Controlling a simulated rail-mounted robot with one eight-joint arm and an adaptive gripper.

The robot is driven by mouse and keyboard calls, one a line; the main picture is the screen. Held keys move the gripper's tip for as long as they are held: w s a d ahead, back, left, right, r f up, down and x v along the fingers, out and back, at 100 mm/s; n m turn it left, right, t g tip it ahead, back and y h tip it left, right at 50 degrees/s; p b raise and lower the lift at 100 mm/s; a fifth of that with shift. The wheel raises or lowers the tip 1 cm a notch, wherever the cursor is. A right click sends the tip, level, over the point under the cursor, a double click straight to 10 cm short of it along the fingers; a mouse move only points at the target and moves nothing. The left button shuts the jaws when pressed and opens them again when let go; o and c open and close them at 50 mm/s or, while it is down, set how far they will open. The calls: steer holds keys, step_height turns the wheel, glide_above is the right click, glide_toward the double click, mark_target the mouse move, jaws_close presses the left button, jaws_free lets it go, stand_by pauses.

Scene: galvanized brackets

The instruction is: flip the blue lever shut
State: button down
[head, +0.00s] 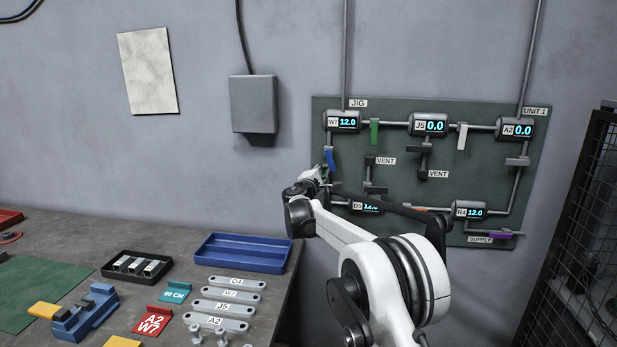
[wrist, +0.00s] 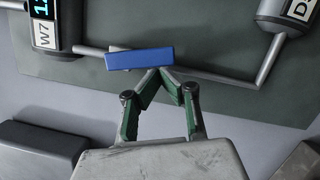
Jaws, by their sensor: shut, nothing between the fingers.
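The blue lever (head: 331,159) sits on the pipe just below the W7 gauge (head: 342,122) on the wall panel. It also shows in the wrist view (wrist: 139,59), lying at a slight angle to the pipe, closer to along it than across it. My gripper (wrist: 157,73) is shut and empty, its fingertips right at the lever's lower edge near its right end. I cannot tell whether they touch it. In the head view my arm partly hides the gripper and the pipe below the lever. The W7 gauge reads 12.0.
The green panel (head: 400,216) also carries a green lever (head: 375,132), a white lever (head: 462,136) and a purple lever (head: 492,235). The J5 gauge (head: 428,125) and A2 gauge (head: 516,129) read 0.0. A workbench with a blue tray (head: 243,266) stands at the left.

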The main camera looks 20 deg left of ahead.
steer(key=d+n+b, duration=0.1)
steer(key=n, duration=0.1)
steer(key=d+n+y+b, duration=0.1)
steer(key=n, duration=0.2)
steer(key=d+n+t+b, duration=0.1)
steer(key=n+b, duration=0.1)
steer(key=shift+w+d+r, duration=0.1)
steer(key=shift+w+d, duration=0.2)
steer(key=shift+w, duration=0.05)
steer(key=n, duration=0.1)
steer(key=n+y, duration=0.1)
steer(key=shift+d+r+n+b, duration=0.25)
steer(key=shift+d+n+b, duration=0.05)
steer(key=shift+d, duration=0.1)
steer(key=n, duration=0.2)
steer(key=r+n+y, duration=0.1)
steer(key=shift+d+t+b, duration=0.3)
steer(key=shift+b, duration=0.05)
steer(key=shift+w+d, duration=0.15)
steer(key=shift+d, duration=0.15)
steer(key=shift+a+f+b, duration=0.2)
steer(key=shift+f+b, duration=0.1)
steer(key=shift+f, duration=0.2)
steer(key=b, duration=0.2)
glide_toward(334, 170)
steer(key=shift+s+d+f, duration=0.5)
steer(key=shift+d+f, duration=0.15)
steer(key=shift+f, duration=0.25)
